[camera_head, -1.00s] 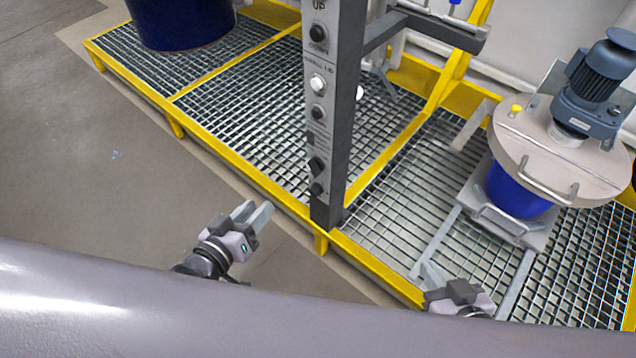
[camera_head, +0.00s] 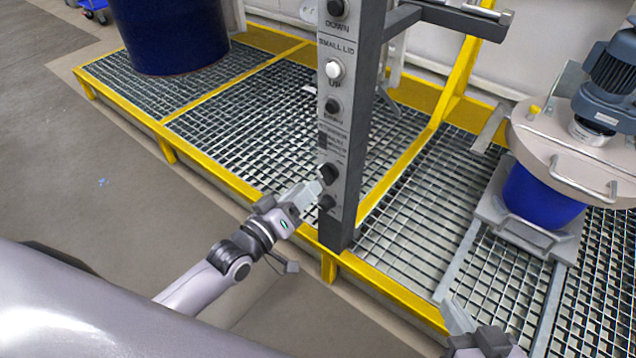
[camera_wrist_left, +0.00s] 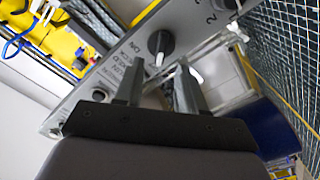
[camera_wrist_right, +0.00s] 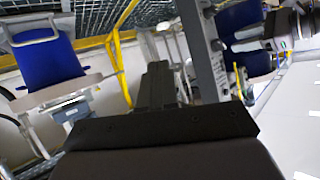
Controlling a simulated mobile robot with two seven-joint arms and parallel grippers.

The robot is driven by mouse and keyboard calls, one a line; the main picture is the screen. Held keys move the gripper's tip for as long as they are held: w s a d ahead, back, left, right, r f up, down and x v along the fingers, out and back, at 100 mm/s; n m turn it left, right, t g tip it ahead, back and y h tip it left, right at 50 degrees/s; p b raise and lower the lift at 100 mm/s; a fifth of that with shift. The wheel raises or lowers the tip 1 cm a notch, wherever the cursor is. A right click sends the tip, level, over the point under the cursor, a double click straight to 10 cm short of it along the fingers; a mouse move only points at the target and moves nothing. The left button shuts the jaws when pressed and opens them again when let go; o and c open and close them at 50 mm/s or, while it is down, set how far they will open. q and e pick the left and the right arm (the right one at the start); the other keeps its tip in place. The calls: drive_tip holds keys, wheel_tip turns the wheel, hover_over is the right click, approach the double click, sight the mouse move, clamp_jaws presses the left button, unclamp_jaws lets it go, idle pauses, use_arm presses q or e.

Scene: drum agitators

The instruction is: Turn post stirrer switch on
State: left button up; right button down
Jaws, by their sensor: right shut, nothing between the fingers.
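The grey control post (camera_head: 342,215) stands upright at the platform's front edge. Its panel carries a column of dark knobs and one white button. A dark rotary switch (camera_head: 328,174) sits low on the panel, with another dark knob (camera_head: 327,202) just below it. My left gripper (camera_head: 314,190) is close in front of these two. In the left wrist view, its fingers (camera_wrist_left: 156,85) are apart and empty, and a black switch with a white pointer (camera_wrist_left: 160,44) shows just beyond the gap. Contact cannot be told. My right gripper (camera_head: 458,318) is shut and empty at the lower right.
A yellow-framed grating platform (camera_head: 225,95) surrounds the post. A dark blue drum (camera_head: 170,35) stands at the back left. A smaller blue drum (camera_head: 540,195) with a lid and motor (camera_head: 612,75) stands at the right.

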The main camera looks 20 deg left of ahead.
sight(321, 176)
use_arm(q)
drive_tip(key=shift+b+x, duration=0.6)
drive_tip(key=shift+x, duration=1.7)
clamp_jaws()
